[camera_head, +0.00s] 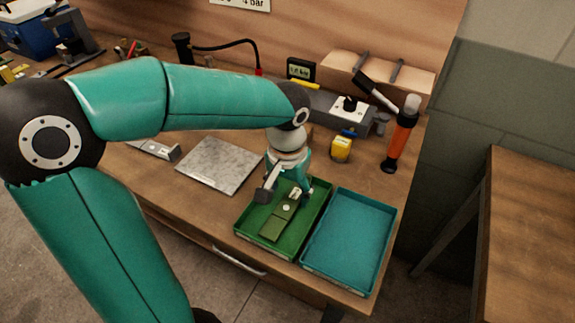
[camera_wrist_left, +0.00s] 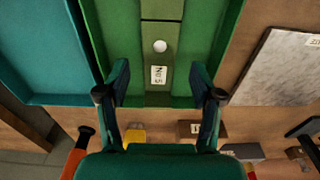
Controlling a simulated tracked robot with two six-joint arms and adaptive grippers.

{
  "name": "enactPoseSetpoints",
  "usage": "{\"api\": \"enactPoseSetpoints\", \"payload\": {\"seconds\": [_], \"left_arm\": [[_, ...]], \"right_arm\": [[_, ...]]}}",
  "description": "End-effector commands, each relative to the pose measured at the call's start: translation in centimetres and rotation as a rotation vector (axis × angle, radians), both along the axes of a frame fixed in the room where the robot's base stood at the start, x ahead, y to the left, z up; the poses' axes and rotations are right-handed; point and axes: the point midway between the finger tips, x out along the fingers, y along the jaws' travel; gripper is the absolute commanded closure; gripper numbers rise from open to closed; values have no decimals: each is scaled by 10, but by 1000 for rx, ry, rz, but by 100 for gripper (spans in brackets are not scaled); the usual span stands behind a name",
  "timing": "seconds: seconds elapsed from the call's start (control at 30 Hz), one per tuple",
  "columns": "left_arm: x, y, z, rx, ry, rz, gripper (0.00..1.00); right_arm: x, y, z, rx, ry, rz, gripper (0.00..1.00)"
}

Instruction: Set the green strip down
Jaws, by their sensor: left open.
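The green strip (camera_head: 275,226) lies flat in the green tray (camera_head: 243,230). It has a pale round spot and a label reading "No 5". In the left wrist view the strip (camera_wrist_left: 160,40) runs up the middle, between the walls of the green tray (camera_wrist_left: 232,35). My left gripper (camera_head: 285,194) is over the back part of the green tray, at the strip's far end. In the left wrist view my left gripper (camera_wrist_left: 160,90) is open, its fingers apart on either side of the strip with gaps between. My right gripper does not show.
A teal tray (camera_head: 348,240) stands right of the green tray and looks empty. A grey metal plate (camera_head: 220,166) lies to the left. A yellow item (camera_head: 341,148) and an orange-and-black tool (camera_head: 402,135) stand behind the trays.

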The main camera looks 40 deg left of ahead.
Motion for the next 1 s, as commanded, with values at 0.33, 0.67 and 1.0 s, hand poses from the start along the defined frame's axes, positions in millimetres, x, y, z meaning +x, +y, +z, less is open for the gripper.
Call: {"api": "enactPoseSetpoints", "payload": {"seconds": [0.33, 0.67, 1.0], "left_arm": [[-3, -2, 71, -1, -3, -1, 34], [-4, -3, 93, -1, 0, -1, 34], [-4, -3, 92, -1, 0, -1, 34]], "right_arm": [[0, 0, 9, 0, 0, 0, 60], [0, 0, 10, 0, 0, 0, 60], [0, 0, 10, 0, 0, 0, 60]]}}
